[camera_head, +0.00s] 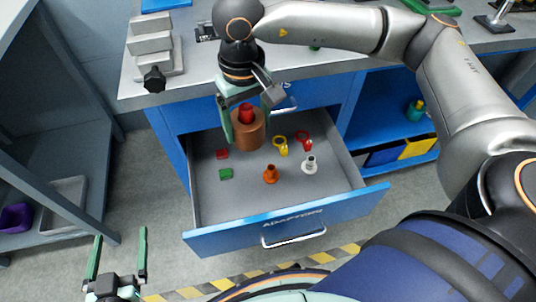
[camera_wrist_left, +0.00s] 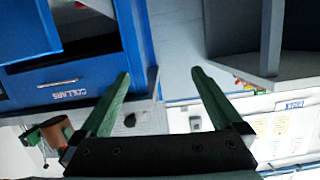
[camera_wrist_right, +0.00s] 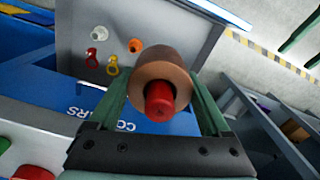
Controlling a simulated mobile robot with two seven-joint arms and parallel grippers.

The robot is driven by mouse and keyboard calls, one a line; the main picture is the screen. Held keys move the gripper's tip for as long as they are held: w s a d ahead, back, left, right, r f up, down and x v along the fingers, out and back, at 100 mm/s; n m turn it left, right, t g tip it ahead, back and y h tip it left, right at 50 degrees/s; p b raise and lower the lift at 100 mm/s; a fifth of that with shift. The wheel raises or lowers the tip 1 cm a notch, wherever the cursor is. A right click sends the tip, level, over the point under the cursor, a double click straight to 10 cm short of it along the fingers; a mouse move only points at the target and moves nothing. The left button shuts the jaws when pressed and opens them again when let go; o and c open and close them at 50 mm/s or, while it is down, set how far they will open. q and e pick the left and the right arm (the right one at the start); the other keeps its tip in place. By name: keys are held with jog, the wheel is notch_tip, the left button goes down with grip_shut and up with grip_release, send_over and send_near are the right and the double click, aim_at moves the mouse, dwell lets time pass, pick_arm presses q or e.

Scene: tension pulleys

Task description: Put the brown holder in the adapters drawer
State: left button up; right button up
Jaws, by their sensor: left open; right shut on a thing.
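The brown holder (camera_head: 249,134) is a thick brown cylinder with a red piece (camera_head: 246,111) in its centre. My right gripper (camera_head: 246,122) is shut on it, one finger on each side, and holds it over the open adapters drawer (camera_head: 345,210). The right wrist view shows the brown holder (camera_wrist_right: 140,75) between the fingers, with the red end (camera_wrist_right: 160,98) facing the camera. Whether its base touches the drawer floor I cannot tell. My left gripper (camera_head: 118,262) is open and empty at the lower left, outside the drawer.
The drawer holds an orange piece (camera_head: 270,175), a grey piece (camera_head: 310,165), yellow (camera_head: 282,145) and red (camera_head: 304,140) ringed pieces, and small red (camera_head: 222,154) and green (camera_head: 226,174) blocks. Its left rear and front floor are fairly clear. A grey shelf (camera_head: 60,110) stands left.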

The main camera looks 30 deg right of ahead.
jog(key=a+f+b, duration=0.1)
jog(key=f+b, duration=0.2)
jog(key=f, duration=0.6)
jog(key=w+a+f+b, duration=0.1)
jog(key=a+f+b, duration=0.1)
jog(key=f, duration=0.7)
jog(key=a+f+b, duration=0.2)
jog(key=f+b, duration=0.3)
jog(key=f, duration=0.4)
jog(key=shift+w+a+f, duration=0.1)
jog(key=shift+w+f, duration=0.25)
jog(key=shift+f+b, duration=0.6)
jog(key=shift+f, duration=1.4)
pick_arm(q)
jog(key=s+d+r+m+t+h, duration=0.1)
jog(key=s+r+m+t+h, duration=0.2)
jog(key=r, duration=0.6)
jog(key=s+d+r+m+t+h, duration=0.1)
jog(key=s+r+m+t+h, duration=0.2)
jog(key=r+m+h, duration=0.3)
notch_tip(320, 180, up, 3)
jog(key=shift+r+t+h, duration=0.1)
jog(key=shift+t+h, duration=0.7)
jog(key=shift+h, duration=0.4)
jog(key=shift+s+d, duration=0.1)
